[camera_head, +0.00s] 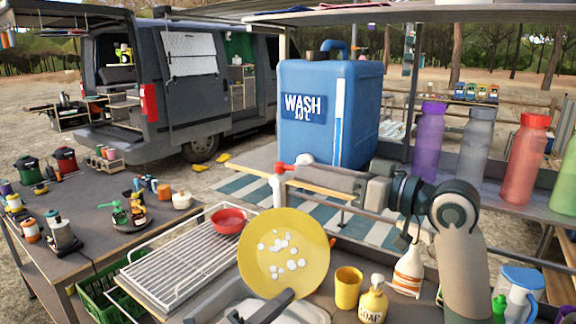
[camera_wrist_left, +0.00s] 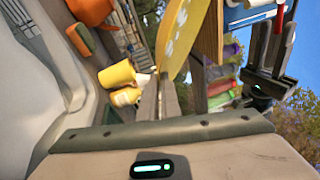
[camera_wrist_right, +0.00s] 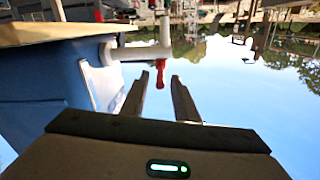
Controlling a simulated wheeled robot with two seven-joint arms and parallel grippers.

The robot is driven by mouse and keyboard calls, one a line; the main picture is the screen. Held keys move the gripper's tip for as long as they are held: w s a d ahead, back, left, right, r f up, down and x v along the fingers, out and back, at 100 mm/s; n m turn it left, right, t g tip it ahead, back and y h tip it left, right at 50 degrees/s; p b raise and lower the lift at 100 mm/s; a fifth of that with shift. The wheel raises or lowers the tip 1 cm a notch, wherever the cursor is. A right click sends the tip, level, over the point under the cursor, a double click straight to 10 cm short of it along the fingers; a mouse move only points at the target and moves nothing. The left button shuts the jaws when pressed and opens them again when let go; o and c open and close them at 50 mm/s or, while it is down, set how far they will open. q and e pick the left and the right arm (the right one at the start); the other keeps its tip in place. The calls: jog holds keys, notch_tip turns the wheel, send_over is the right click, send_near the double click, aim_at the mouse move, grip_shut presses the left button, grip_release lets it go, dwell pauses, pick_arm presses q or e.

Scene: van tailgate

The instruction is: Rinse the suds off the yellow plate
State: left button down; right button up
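The yellow plate (camera_head: 312,262) is tilted up over the wash counter, its face to the head camera, with several white suds blobs on it. My left gripper (camera_head: 286,297) is shut on its lower rim; the plate also shows between the fingertips in the left wrist view (camera_wrist_left: 181,30). The blue wash tank (camera_head: 350,105) has a white tap with a red lever (camera_head: 281,167) above the plate. No water is seen running. My right gripper (camera_wrist_right: 160,78) is open, its fingers either side of the line to the red lever (camera_wrist_right: 160,74); I cannot tell whether they touch it.
A pale sink basin (camera_head: 285,314) lies below the plate. A wire rack (camera_head: 180,262) with a red bowl (camera_head: 229,220) is to the left. A yellow cup (camera_head: 347,288), soap bottle (camera_head: 373,302) and spray bottle (camera_head: 408,270) stand close to the right.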

aim_at(284, 164)
jog(key=x, duration=0.7)
jog(key=shift+d, duration=0.1)
grip_shut()
